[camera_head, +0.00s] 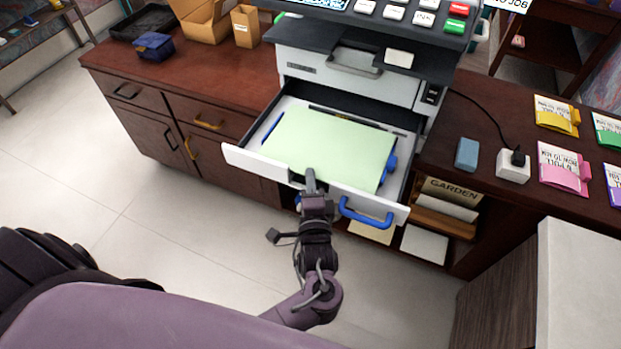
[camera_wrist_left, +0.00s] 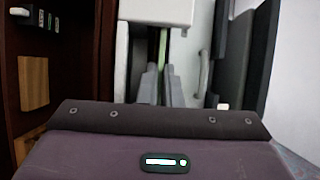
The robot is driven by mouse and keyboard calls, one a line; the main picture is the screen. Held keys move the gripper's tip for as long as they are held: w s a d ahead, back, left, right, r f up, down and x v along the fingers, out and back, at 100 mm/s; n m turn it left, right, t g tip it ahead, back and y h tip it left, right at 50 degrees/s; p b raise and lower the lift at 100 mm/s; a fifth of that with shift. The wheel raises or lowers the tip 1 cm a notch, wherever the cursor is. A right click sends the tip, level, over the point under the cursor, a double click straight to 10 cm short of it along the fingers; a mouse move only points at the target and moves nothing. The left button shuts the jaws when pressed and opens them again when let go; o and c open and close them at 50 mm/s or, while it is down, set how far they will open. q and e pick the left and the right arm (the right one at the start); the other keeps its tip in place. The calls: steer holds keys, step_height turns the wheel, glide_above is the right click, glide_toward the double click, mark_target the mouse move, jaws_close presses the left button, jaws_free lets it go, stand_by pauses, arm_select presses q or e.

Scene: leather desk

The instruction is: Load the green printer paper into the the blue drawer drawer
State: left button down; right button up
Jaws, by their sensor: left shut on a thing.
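The green printer paper (camera_head: 330,143) lies flat over the open tray of the printer drawer. The drawer's white front (camera_head: 255,163) carries a blue handle (camera_head: 365,215), and blue guides show beside the paper. My left gripper (camera_head: 311,178) reaches over the drawer front and is shut on the paper's near edge. In the left wrist view the fingers (camera_wrist_left: 163,85) are close together, with a thin green strip (camera_wrist_left: 163,48) between them. The paper hides most of the tray floor, so I cannot tell whether it rests fully on it. My right gripper is not in view.
The printer body (camera_head: 345,78) stands behind the drawer on the wooden desk (camera_head: 190,75). A blue block (camera_head: 467,154), a white charger (camera_head: 513,166) and colored packs (camera_head: 563,168) lie to the right. Shelves with papers (camera_head: 424,243) sit below. Open floor (camera_head: 80,190) is at left.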

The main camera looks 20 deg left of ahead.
arm_select(q)
steer(key=shift+f, duration=0.6)
steer(key=c, duration=1.6)
jaws_free()
steer(key=shift+o, duration=0.4)
steer(key=shift+s, duration=0.1)
steer(key=shift+s+f, duration=0.1)
steer(key=shift+f, duration=0.15)
steer(key=b+v, duration=0.1)
steer(key=v, duration=0.6)
steer(key=shift+s+d+r+b, duration=0.2)
steer(key=shift+d+r+b, duration=0.05)
steer(key=shift+r+b, duration=0.1)
